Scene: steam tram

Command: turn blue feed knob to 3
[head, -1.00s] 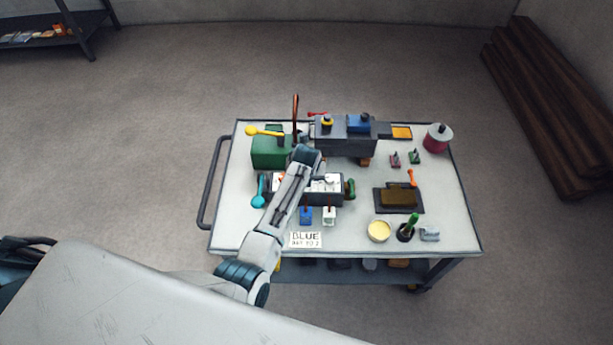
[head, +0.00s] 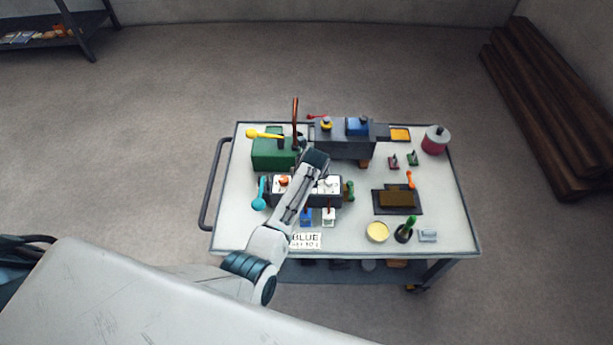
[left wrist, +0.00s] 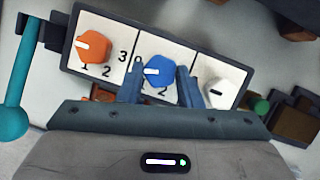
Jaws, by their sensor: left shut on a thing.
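The blue knob (left wrist: 159,70) is the middle one of three on a white-faced panel (left wrist: 112,31). Its white pointer faces left in the left wrist view. A 2 shows below it and what looks like a 0 at its upper left; other marks are covered. My left gripper (left wrist: 161,75) is shut on the blue knob, one finger on each side. In the head view my left arm reaches over the panel (head: 262,190) and hides the blue knob. My right gripper is not in view.
An orange knob (left wrist: 93,47) and a white knob (left wrist: 220,93) flank it. A turquoise lever (head: 258,197) stands left of the panel. A green box (head: 270,155) and dark grey block (head: 345,146) are behind. A card (head: 306,241) reading BLUE lies in front; its small print is unclear.

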